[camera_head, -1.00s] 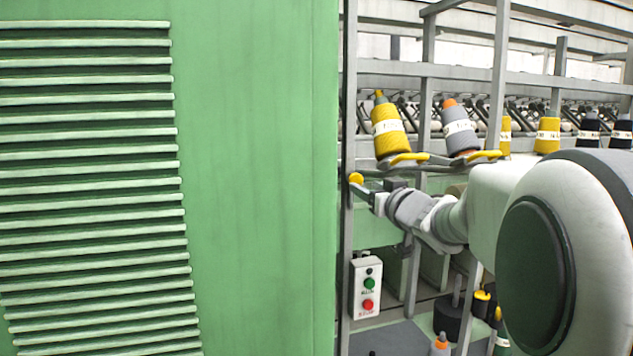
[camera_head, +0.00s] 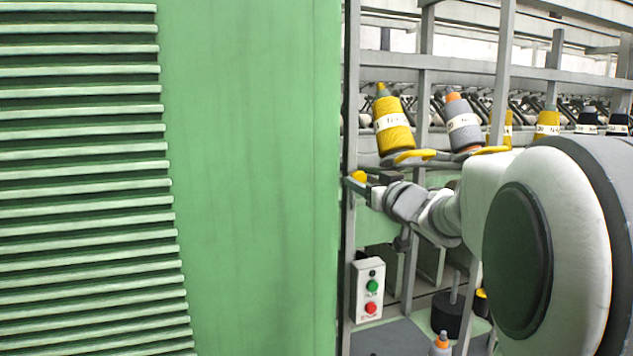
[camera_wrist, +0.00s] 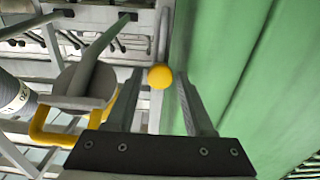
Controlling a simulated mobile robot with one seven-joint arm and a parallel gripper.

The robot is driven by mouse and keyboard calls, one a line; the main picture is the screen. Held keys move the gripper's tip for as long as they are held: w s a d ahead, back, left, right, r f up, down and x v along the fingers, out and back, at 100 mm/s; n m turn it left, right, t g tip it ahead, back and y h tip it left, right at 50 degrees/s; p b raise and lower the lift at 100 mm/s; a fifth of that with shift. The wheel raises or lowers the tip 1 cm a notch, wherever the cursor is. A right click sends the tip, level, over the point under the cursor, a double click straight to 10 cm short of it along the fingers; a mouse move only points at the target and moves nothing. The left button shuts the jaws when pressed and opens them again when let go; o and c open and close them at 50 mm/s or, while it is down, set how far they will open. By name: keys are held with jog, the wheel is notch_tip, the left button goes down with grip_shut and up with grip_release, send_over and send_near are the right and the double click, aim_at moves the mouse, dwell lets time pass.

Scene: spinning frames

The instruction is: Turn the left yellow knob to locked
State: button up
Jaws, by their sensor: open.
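A round yellow knob (camera_head: 358,176) sits at the upright grey post beside the green panel. In the wrist view the yellow knob (camera_wrist: 160,76) shows between the tips of my two fingers, with a gap on each side. My gripper (camera_head: 352,184) is open, its fingers reaching left to just below the knob in the head view. In the wrist view my gripper (camera_wrist: 159,78) has both fingers apart and holds nothing. I cannot tell whether the knob lies fully between the fingers or slightly beyond them.
A large green panel (camera_head: 250,180) stands close on the left. Yellow (camera_head: 394,125) and grey (camera_head: 463,125) bobbins stand above my wrist, with yellow curved pieces (camera_head: 413,156) at their bases. A box with green and red buttons (camera_head: 369,290) is below.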

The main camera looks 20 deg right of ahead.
jog(key=shift+c, duration=0.3)
grip_shut()
jog(key=shift+n, duration=0.3)
jog(key=n+b, duration=0.7)
jog(key=n, duration=0.7)
jog(key=shift+d+r+n+b, duration=0.15)
jog(key=shift+n+b, duration=0.4)
jog(key=shift+n, duration=1.05)
